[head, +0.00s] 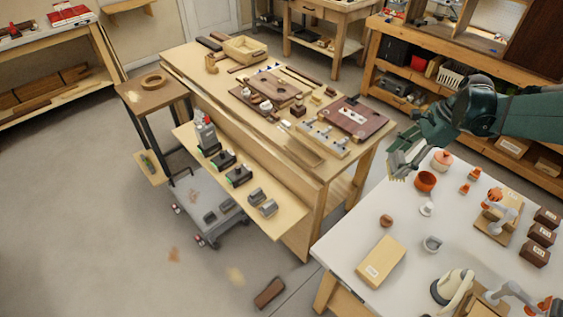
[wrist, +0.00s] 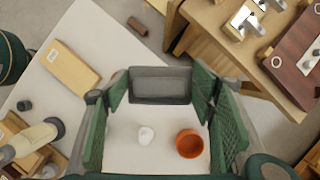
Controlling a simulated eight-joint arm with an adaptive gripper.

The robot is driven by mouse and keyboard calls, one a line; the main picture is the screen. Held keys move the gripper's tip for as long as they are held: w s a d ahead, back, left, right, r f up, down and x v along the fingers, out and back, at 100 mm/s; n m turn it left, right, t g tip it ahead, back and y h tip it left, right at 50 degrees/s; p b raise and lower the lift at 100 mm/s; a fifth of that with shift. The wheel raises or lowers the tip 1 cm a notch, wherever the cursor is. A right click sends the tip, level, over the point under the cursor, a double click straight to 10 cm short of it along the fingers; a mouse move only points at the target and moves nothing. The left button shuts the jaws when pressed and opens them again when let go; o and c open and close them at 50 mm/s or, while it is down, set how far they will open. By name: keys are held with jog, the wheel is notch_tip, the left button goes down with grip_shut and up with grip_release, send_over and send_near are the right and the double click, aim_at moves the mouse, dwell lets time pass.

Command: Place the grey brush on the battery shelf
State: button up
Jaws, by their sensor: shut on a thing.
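My gripper (head: 412,150) is shut on the grey brush (head: 400,164), held in the air over the far left edge of the white table. In the wrist view the brush (wrist: 160,86) shows as a grey rectangular block between the green fingers of my gripper (wrist: 160,98). The battery shelf (head: 283,222) is the pale wooden ledge along the front of the workbench, left of my gripper. Grey batteries (head: 262,202) stand at its right end, and dark chargers with a grey tool stand further left. The brush is apart from the shelf.
The white table (head: 345,235) holds an orange pot (head: 426,181), a white cup (head: 426,209) and a pale wooden box (head: 380,260). The workbench top (head: 215,75) carries wooden boards and tools. A grey cart (head: 205,205) stands partly below the shelf. Floor separates bench and table.

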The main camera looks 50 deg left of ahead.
jog(key=s+a+m+t+y+b, duration=0.1)
jog(key=s+a+m+t+b, duration=0.45)
jog(key=s+a, duration=2)
notch_tip(320, 180, down, 22)
jog(key=m+g+p, duration=0.2)
jog(key=p, duration=0.1)
jog(key=shift+d, duration=0.25)
jog(key=shift+m+g, duration=0.25)
jog(key=shift+f+b, duration=0.75)
jog(key=shift+f, duration=2.3)
jog(key=shift+f+b, duration=0.45)
jog(key=shift+f, duration=1.4)
jog(key=shift+f, duration=0.15)
jog(key=o, duration=0.9)
